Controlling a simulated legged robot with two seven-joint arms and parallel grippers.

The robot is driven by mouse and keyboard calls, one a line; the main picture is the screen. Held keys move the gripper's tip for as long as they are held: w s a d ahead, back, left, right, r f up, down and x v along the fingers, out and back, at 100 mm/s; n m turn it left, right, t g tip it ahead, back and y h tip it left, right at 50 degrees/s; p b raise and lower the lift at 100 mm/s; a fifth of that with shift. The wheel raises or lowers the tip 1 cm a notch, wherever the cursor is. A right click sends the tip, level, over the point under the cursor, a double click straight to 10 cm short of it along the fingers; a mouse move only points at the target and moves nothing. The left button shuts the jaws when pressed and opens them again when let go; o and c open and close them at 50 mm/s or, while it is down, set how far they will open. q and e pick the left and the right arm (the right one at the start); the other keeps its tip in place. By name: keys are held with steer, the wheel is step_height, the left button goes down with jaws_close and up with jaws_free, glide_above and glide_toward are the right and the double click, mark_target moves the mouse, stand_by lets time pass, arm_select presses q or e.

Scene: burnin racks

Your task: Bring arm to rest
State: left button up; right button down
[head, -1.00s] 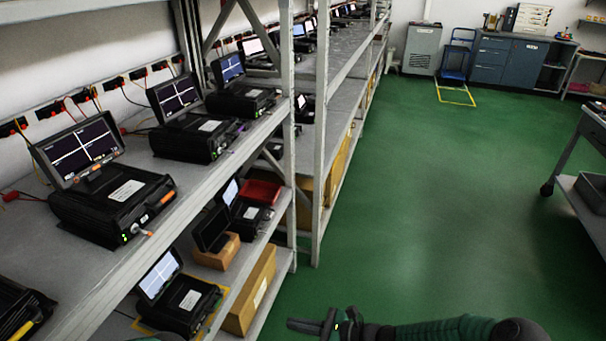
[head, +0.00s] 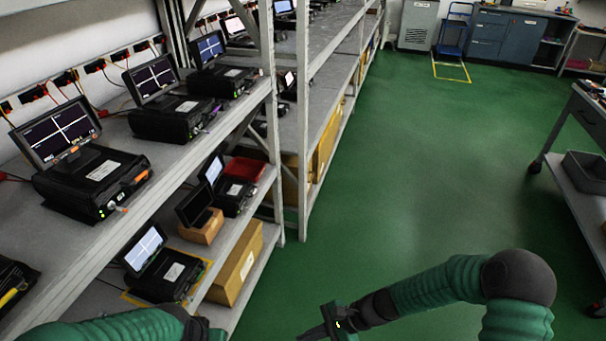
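My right arm (head: 430,288) comes in from the lower right in the head view, green-sleeved with a dark elbow, over the green floor. Its gripper (head: 318,333) is at the bottom edge, partly cut off and apart from the rack. Its finger gap is not clear. My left arm (head: 110,328) shows along the bottom left, in front of the lower shelf. Its dark wrist end (head: 195,326) is at the bottom edge, and its fingers are hidden or cut off.
A grey rack (head: 274,150) on the left carries several black test units with screens (head: 92,178). A cardboard box (head: 237,268) sits on its lower shelf. The green floor (head: 420,170) is clear in the middle. A grey cart (head: 570,185) stands at right.

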steer(key=s+d+r+n+t+h+p, duration=0.1)
steer(key=s+d+r+n+h+p, duration=0.1)
steer(key=d+r, duration=0.4)
steer(key=s+d+r+n+t+h+p, duration=0.1)
steer(key=s+d+r+n+h+p, duration=0.1)
steer(key=d+r+n, duration=0.4)
steer(key=s+d+r+n+t+h+p, duration=0.1)
steer(key=s+d+r+n+h+p, duration=0.1)
steer(key=s+d+r+n+h, duration=0.1)
steer(key=d+r+n+h, duration=0.1)
steer(key=d+r+h, duration=0.1)
steer(key=d+r, duration=0.1)
steer(key=shift+s+d+r+n+h, duration=0.3)
steer(key=shift+s+d+r+h, duration=0.05)
steer(key=shift+d+r+h, duration=0.05)
